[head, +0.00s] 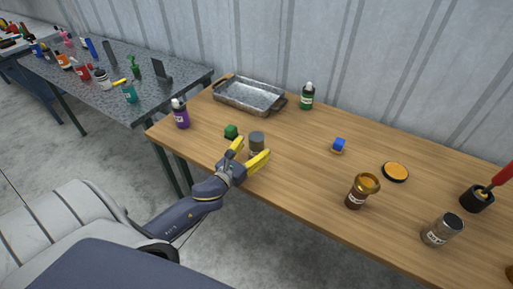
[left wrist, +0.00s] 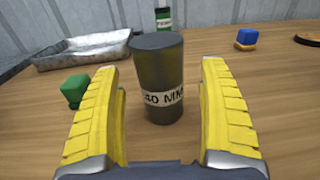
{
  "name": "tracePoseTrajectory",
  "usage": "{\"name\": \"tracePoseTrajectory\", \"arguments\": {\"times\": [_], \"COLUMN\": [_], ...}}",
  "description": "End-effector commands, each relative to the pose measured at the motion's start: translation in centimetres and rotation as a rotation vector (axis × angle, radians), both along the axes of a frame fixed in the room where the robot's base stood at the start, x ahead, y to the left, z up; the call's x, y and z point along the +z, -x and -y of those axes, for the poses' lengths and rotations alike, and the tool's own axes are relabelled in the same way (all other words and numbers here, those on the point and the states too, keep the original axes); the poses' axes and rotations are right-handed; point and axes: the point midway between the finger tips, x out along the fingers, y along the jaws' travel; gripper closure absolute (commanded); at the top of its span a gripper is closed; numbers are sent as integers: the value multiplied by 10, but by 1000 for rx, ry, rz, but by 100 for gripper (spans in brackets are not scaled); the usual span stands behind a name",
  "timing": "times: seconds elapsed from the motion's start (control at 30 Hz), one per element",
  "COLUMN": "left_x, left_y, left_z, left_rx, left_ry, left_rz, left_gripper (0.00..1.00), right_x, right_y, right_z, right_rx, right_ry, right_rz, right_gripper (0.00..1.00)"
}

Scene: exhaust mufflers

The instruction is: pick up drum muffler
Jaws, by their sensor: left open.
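A dark grey cylinder with a white label, which looks like the drum muffler (head: 257,141), stands upright on the wooden table near its front edge. In the left wrist view the grey cylinder (left wrist: 158,75) is in the middle, its label partly reading "40 MM". My left gripper (head: 252,150) is open, with its yellow fingers on either side of the cylinder. In the left wrist view a gap shows between the cylinder and each finger of the gripper (left wrist: 160,105). My right gripper is not in view.
A green block (head: 231,131) stands just left of the cylinder, and a metal tray (head: 250,107) lies behind. A purple bottle (head: 181,116) is at the left end. A brown jar (head: 358,195) and another labelled cylinder (head: 436,235) stand to the right.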

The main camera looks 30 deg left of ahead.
Motion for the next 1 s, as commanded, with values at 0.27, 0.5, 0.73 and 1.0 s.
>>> {"name": "tracePoseTrajectory", "arguments": {"times": [0.27, 0.5, 0.73, 1.0], "left_x": [0, 0, 0, 0], "left_y": [-22, -24, -24, -23], "left_z": [1, 1, 1, 1], "left_rx": [0, 0, 0, 0], "left_ry": [1, 0, 0, 0], "left_rz": [0, 0, 0, 0], "left_gripper": [23, 23, 42, 73], "right_x": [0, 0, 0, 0], "right_y": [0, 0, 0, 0], "right_z": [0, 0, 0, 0], "right_rx": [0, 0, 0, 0], "right_ry": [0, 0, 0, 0], "right_rz": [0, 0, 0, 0], "right_gripper": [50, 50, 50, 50]}}
